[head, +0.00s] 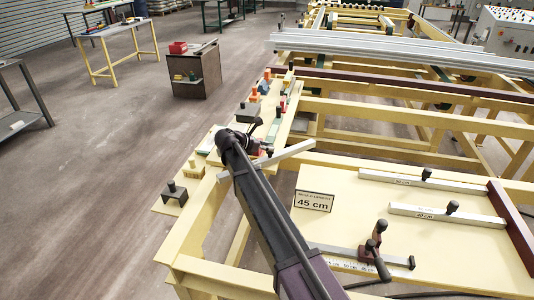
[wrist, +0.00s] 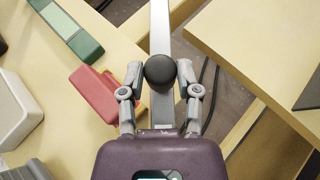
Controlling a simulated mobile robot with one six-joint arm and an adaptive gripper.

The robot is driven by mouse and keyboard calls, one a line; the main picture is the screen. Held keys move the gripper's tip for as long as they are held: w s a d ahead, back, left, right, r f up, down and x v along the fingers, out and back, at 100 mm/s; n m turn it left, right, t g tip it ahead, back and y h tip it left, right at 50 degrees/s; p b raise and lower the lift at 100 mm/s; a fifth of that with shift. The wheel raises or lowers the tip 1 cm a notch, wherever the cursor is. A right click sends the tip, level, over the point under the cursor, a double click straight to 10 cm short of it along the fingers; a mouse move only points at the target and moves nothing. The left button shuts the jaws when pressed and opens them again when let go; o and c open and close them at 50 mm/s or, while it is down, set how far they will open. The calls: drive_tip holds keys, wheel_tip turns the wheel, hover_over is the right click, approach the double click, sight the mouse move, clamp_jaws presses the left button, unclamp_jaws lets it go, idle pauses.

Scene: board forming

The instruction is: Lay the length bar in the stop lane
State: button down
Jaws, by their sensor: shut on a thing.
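My gripper (wrist: 160,76) is shut on the black round knob of a grey length bar (wrist: 159,25). In the head view my gripper (head: 263,150) holds this bar (head: 288,156) in the air, slanted across the gap between the narrow side shelf and the cream table. Its label is not readable. A sign reading 45 cm (head: 314,201) is on the table. Two more knobbed bars lie there, one marked 50 cm (head: 420,182) and one marked 40 cm (head: 445,215). A graduated strip (head: 345,261) with a red-and-black clamp (head: 373,245) runs along the near side; my arm hides its left end.
A dark red beam (head: 511,228) bounds the table at right. The side shelf (head: 207,160) carries several small tools and blocks, including a red block (wrist: 92,92) beside my gripper. Cables (wrist: 207,80) hang under the bar. The table's middle is clear.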

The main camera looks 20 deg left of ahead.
drive_tip(key=shift+f+b, duration=0.35)
drive_tip(key=shift+f, duration=0.25)
drive_tip(key=shift+f, duration=0.1)
drive_tip(key=shift+c, duration=1.6)
unclamp_jaws()
drive_tip(key=shift+r, duration=0.2)
drive_tip(key=shift+s+a+r+p, duration=0.2)
drive_tip(key=shift+s+p, duration=0.05)
drive_tip(key=shift+p, duration=0.1)
drive_tip(key=p+v, duration=0.4)
drive_tip(key=v, duration=0.5)
drive_tip(key=shift+s+a+r+p, duration=0.2)
drive_tip(key=shift+p, duration=0.15)
drive_tip(key=shift+v, duration=0.75)
drive_tip(key=shift+f, duration=0.1)
